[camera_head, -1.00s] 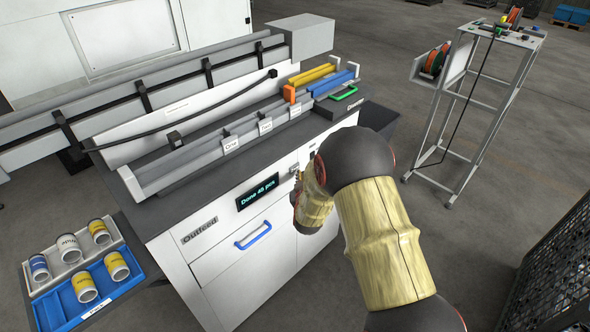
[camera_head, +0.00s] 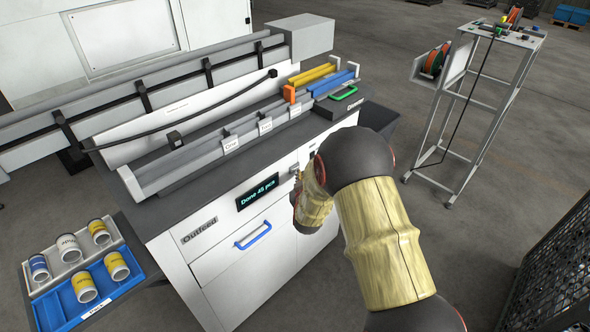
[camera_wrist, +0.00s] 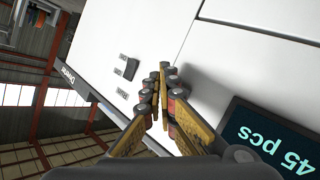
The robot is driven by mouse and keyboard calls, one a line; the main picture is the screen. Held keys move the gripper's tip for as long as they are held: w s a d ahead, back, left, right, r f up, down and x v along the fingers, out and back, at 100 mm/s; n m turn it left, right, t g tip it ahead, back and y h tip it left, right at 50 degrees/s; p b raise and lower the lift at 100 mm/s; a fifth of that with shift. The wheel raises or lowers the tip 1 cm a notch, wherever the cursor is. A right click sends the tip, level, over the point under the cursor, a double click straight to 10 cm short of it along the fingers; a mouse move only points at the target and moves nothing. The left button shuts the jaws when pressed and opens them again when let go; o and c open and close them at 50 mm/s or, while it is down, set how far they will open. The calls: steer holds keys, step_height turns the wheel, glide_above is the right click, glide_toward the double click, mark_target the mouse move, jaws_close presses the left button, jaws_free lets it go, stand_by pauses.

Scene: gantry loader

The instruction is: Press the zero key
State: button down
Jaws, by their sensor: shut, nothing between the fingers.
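The white front panel carries a dark raised control (camera_wrist: 131,68) in the wrist view, with small dark labels beside it. Another small part by the left finger is partly covered. I cannot tell whether the fingertips touch the panel. The display (camera_wrist: 268,140) reads "45 pcs" in the wrist view; in the head view the display (camera_head: 257,190) reads "Done 45 pcs". My arm hides part of the panel there.
The outfeed cabinet has a blue handle (camera_head: 253,236) below the display. A blue tray (camera_head: 129,285) with several cans stands at the left. A green handle (camera_head: 345,93) lies on top at the right. A wheeled spool stand (camera_head: 456,150) is on the open floor to the right.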

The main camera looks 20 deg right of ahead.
steer(key=shift+w+a, duration=0.15)
steer(key=shift+w, duration=0.2)
steer(key=shift+w+a+b, duration=0.15)
steer(key=shift+w+b, duration=0.15)
steer(key=shift+w, duration=0.05)
stand_by(0.6)
stand_by(0.4)
steer(key=shift+s+d, duration=0.3)
steer(key=shift+s, duration=0.45)
steer(key=shift+s, duration=0.1)
steer(key=s, duration=0.1)
steer(key=s+d, duration=0.1)
steer(key=s, duration=0.2)
steer(key=shift+s+d+b, duration=0.25)
steer(key=shift+d+b, duration=0.05)
steer(key=shift+d, duration=0.05)
stand_by(0.5)
